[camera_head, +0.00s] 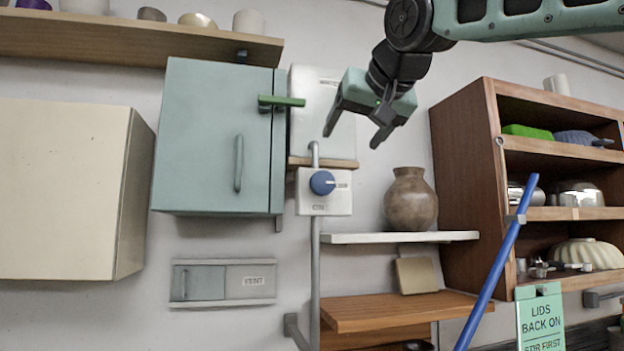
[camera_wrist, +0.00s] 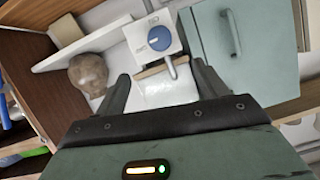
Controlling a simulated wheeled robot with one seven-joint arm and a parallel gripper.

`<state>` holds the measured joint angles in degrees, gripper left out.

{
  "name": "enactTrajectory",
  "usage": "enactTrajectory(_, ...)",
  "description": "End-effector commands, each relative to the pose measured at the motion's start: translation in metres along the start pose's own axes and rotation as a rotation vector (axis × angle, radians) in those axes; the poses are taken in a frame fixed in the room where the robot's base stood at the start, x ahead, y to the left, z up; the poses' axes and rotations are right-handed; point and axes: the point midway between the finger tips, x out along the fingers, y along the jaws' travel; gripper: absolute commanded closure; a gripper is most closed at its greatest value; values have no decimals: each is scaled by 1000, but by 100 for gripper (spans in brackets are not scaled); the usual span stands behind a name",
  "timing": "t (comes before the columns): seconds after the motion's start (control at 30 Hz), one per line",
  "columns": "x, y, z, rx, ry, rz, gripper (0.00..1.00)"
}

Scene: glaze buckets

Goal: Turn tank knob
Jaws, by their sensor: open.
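The tank knob (camera_head: 322,182) is a round blue dial with a pale pointer line, on a white square plate (camera_head: 341,205) fixed to a grey vertical pipe. In the wrist view the knob (camera_wrist: 160,38) shows beyond the fingertips, upside down, on its white plate (camera_wrist: 138,38). My gripper (camera_head: 352,140) is open and empty, above and to the right of the knob in the head view, apart from it. In the wrist view its two dark fingers (camera_wrist: 158,82) are spread wide. A white tank-like box (camera_head: 325,85) hangs above the knob, its label too small to read.
A teal cabinet (camera_head: 215,140) with a green latch (camera_head: 281,102) hangs just left of the knob. A brown vase (camera_head: 410,200) stands on a white shelf (camera_head: 400,238) to the right. A blue pole (camera_head: 495,265) leans before the wooden shelving (camera_head: 462,170). A wooden shelf (camera_head: 385,312) lies below.

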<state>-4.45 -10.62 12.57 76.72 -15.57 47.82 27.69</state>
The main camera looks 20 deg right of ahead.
Motion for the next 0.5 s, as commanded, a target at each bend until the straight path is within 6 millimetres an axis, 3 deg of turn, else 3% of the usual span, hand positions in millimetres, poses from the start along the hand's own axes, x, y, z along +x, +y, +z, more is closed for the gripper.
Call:
enactTrajectory(0.17,22,0,-1,-2,-5,2,28)
enactTrajectory(0.5,92,0,-2,-3,-7,1,28)
